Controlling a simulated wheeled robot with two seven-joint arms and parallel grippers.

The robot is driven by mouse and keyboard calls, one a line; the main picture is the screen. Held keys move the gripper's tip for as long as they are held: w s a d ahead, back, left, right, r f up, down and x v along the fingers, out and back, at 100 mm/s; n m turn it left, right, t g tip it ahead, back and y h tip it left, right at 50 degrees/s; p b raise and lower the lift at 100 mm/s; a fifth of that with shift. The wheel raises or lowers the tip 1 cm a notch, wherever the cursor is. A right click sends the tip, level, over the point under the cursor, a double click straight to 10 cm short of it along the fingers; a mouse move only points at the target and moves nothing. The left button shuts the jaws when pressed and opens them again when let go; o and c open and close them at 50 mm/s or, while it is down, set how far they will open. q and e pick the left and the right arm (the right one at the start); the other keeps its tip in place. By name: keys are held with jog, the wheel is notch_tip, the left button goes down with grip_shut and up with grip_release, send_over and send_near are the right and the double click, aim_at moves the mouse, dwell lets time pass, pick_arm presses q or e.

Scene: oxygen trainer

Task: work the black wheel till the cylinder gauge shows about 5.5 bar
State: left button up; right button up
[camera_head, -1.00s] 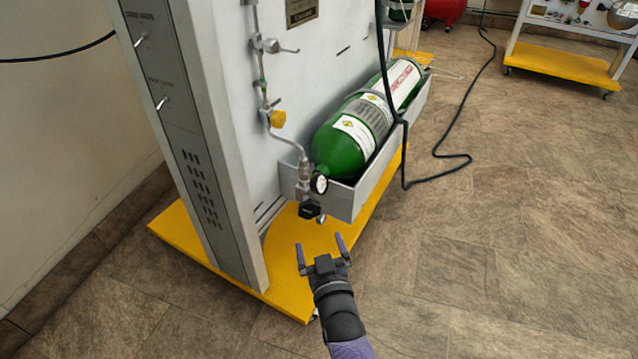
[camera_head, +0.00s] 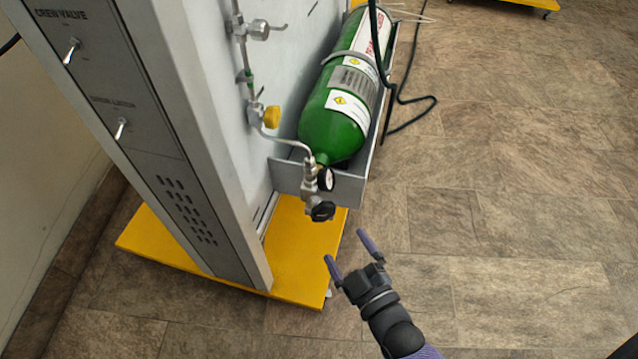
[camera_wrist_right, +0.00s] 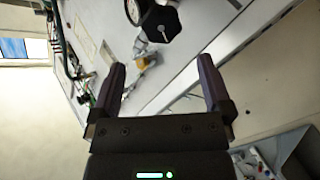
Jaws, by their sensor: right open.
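The black wheel (camera_head: 322,211) sits at the lower end of the valve fitting in front of the green cylinder (camera_head: 334,125). The small cylinder gauge (camera_head: 325,179) is just above it; its reading is too small to tell. My right gripper (camera_head: 347,249) is open and empty, below and a little right of the wheel, apart from it. In the right wrist view the wheel (camera_wrist_right: 159,22) shows ahead, between and beyond the two fingertips (camera_wrist_right: 160,72), with part of the gauge (camera_wrist_right: 133,10) beside it at the top edge. My left gripper is not in view.
The grey cylinder tray (camera_head: 345,188) and the panel stand (camera_head: 235,170) rise from a yellow base (camera_head: 300,262). A yellow knob (camera_head: 271,117) and a metal valve (camera_head: 260,30) sit higher on the pipe.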

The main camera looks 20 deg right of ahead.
aim_at(324, 215)
jog(key=w+b, duration=0.1)
jog(key=w, duration=0.1)
jog(key=w+a+b, duration=0.1)
jog(key=w+b, duration=0.1)
jog(key=w, duration=0.1)
jog(key=w+b, duration=0.1)
jog(key=w, duration=0.2)
jog(key=shift+w+a+f, duration=0.2)
jog(key=shift+w, duration=0.05)
jog(key=shift+w+r, duration=0.15)
jog(key=shift+w, duration=0.3)
jog(key=shift+r, duration=0.1)
jog(key=c, duration=1.2)
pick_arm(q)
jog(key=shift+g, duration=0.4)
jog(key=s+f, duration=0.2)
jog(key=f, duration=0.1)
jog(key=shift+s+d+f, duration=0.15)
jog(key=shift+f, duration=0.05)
pick_arm(e)
jog(key=shift+o, duration=0.2)
